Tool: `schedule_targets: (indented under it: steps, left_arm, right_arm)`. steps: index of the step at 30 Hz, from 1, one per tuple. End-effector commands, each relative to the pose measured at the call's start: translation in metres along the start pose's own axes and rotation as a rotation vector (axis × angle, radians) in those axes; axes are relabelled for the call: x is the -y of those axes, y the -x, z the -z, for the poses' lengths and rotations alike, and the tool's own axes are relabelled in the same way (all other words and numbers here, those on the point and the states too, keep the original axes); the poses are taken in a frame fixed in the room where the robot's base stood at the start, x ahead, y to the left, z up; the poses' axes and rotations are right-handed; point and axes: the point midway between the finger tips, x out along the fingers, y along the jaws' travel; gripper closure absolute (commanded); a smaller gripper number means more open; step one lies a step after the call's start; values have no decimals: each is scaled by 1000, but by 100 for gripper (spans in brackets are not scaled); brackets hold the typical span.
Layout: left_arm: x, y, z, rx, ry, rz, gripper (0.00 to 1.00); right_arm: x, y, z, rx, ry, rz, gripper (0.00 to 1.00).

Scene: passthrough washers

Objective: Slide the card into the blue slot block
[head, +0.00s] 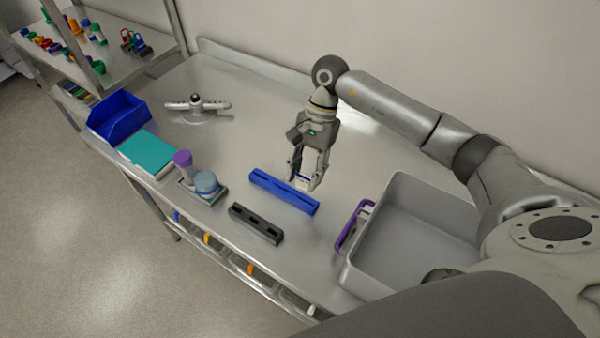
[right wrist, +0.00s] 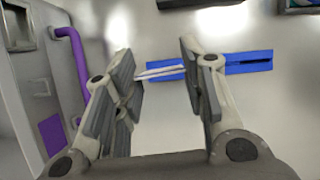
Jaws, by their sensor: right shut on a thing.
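The blue slot block (head: 270,184) lies on the steel counter as a long bar with a groove along its top. It also shows in the right wrist view (right wrist: 250,62), behind the fingers. My right gripper (head: 306,180) is above the counter at the right end of the block, pointing down. It is shut on the white card (head: 304,182). In the right wrist view the card (right wrist: 162,72) is a thin pale edge between the fingers, roughly in line with the block. I cannot tell whether the card touches the block. My left gripper is not in view.
A black slotted block (head: 256,224) lies in front of the blue one.

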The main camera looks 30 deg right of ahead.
Motion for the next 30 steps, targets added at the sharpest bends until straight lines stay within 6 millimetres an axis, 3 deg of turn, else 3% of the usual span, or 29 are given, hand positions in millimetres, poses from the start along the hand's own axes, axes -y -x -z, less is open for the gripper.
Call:
schedule_targets:
  steps: [11,30]
  left_arm:
    - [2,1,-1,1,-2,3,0]
    - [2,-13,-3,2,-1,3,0]
  right_arm:
    - [-2,-6,13,0,-72,25,92]
    - [-3,-46,30,0,-70,24,92]
